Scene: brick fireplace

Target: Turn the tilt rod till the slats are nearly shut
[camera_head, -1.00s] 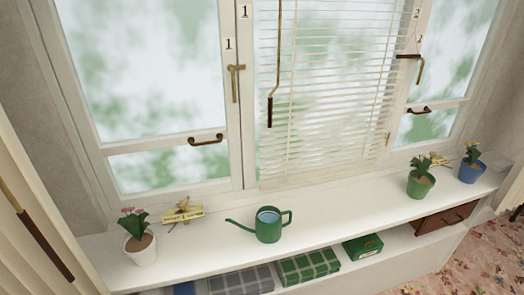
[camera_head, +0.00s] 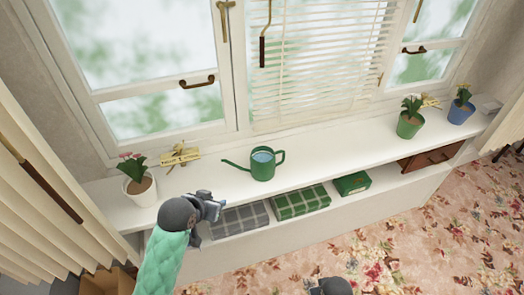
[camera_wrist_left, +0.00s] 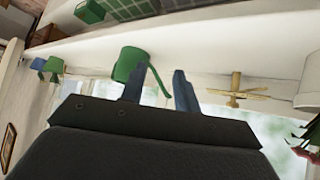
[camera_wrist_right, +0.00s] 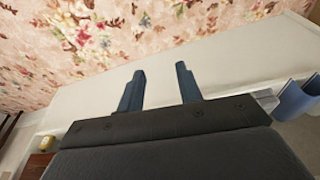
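The white horizontal blind (camera_head: 325,60) hangs over the middle window. Its slats stand open, with gaps of window showing between them. The tilt rod (camera_head: 262,50) hangs at the blind's left side, a thin cranked brass rod with a dark brown handle; its top is cut off. My left gripper (camera_head: 212,207) is at the sill's front edge, below and left of the rod and apart from it. Its fingers are apart and empty in the left wrist view (camera_wrist_left: 158,80). My right gripper shows only partly at the bottom of the head view; its fingers (camera_wrist_right: 157,76) are apart and empty.
On the sill (camera_head: 335,148) stand a green watering can (camera_head: 263,165), a white flowerpot (camera_head: 141,190), a small yellow model plane (camera_head: 180,155), and green (camera_head: 409,124) and blue (camera_head: 461,112) pots. Folded plaid cloths (camera_head: 300,200) lie below. A pleated curtain with another wand (camera_head: 50,190) hangs left.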

